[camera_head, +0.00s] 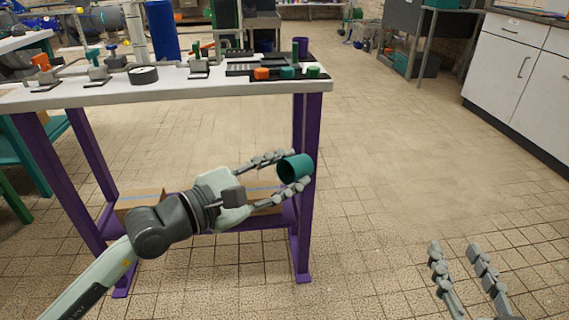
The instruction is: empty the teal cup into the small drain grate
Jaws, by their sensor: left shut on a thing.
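My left gripper (297,169) is shut on the teal cup (295,167), one finger on its upper side and one on its lower side. The cup is tipped onto its side in the air, in front of the table's right purple leg. I cannot tell what is inside it. My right gripper (456,247) is open and empty, low at the right over the tiled floor. I cannot pick out the small drain grate for certain. A dark slotted piece (238,69) lies on the white table top, well above the cup in the picture.
White cabinets (508,70) stand at the right. The floor between is clear.

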